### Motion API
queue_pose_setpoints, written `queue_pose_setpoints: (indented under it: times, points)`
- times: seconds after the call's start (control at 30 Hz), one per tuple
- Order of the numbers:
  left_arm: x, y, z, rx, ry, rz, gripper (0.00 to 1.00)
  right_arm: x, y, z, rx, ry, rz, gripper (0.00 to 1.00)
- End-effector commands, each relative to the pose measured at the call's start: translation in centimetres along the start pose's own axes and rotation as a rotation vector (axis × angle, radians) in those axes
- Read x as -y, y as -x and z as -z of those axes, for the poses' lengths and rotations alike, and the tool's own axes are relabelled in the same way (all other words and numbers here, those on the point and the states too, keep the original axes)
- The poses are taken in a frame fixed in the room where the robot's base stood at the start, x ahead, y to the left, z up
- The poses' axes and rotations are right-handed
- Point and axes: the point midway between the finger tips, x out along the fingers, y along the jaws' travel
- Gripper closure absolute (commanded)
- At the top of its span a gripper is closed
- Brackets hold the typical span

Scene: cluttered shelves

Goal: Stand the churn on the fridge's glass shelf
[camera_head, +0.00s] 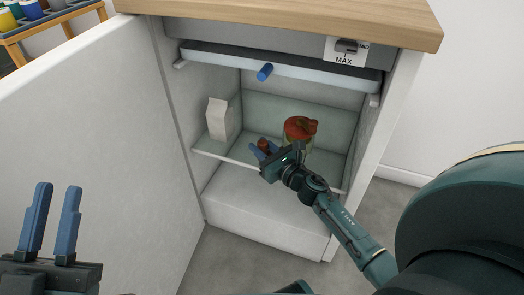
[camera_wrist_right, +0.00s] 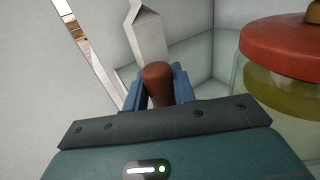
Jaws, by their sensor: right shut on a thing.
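The churn (camera_head: 299,128) has a red lid and a clear jar with yellowish contents; its lid and jar also show large at the right of the right wrist view (camera_wrist_right: 285,55). It is inside the open fridge, over the glass shelf (camera_head: 237,157); I cannot tell whether its base touches the glass. My right gripper (camera_head: 263,148) is left of the jar, with its blue fingers shut around an upright brown handle (camera_wrist_right: 157,80). Where the handle joins the churn is hidden. My left gripper (camera_head: 51,220) is open and empty in front of the fridge door.
A white carton (camera_head: 217,119) stands on the shelf's left side. The open door (camera_head: 90,130) fills the left. The fridge's right wall is close to the churn.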

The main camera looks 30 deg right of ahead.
Motion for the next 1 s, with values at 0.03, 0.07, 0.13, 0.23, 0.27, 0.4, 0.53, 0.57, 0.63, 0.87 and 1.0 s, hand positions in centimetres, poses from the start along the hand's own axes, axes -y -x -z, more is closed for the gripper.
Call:
queue_pose_setpoints:
  times: [0.03,0.07,0.13,0.23,0.27,0.4,0.53,0.57,0.63,0.87,1.0]
  points:
    - [0.0,-0.1,0.1,0.0,0.0,0.0,0.8,0.0,-0.1,-0.3,0.003,0.002,0.0,1.0]
    - [0.0,0.0,0.1,0.001,0.0,0.0,0.8,0.0,-0.1,-0.3,0.003,0.003,0.0,1.0]
    - [0.0,0.0,0.1,0.001,0.0,0.0,0.8,0.0,-0.1,-0.3,0.003,0.003,0.0,1.0]
    - [0.0,0.0,0.0,-0.005,-0.004,0.0,0.8,0.0,-0.1,-0.1,0.003,0.003,0.0,1.0]
    - [0.0,0.0,0.1,-0.011,-0.007,-0.001,0.8,0.0,-0.1,0.0,0.003,0.003,0.0,1.0]
    - [0.1,-0.2,0.3,-0.019,-0.013,-0.002,0.8,0.0,0.0,0.1,0.0,0.0,0.0,0.65]
    - [0.1,-0.2,0.3,-0.019,-0.012,-0.002,0.8,0.0,0.0,0.1,0.0,0.0,0.0,0.54]
    - [0.1,-0.2,0.3,-0.019,-0.012,-0.002,0.8,0.0,0.0,0.1,0.0,0.0,0.0,0.52]
    - [0.1,-0.2,0.3,-0.018,-0.012,-0.002,0.8,0.0,0.0,0.1,0.0,0.0,0.0,0.52]
    - [0.2,-0.4,0.5,-0.016,-0.01,-0.002,0.8,0.0,0.0,-0.3,0.0,0.0,0.0,0.52]
    - [0.0,-0.1,0.1,0.012,0.006,-0.001,0.8,0.0,1.8,-0.1,-0.002,-0.002,0.0,0.52]
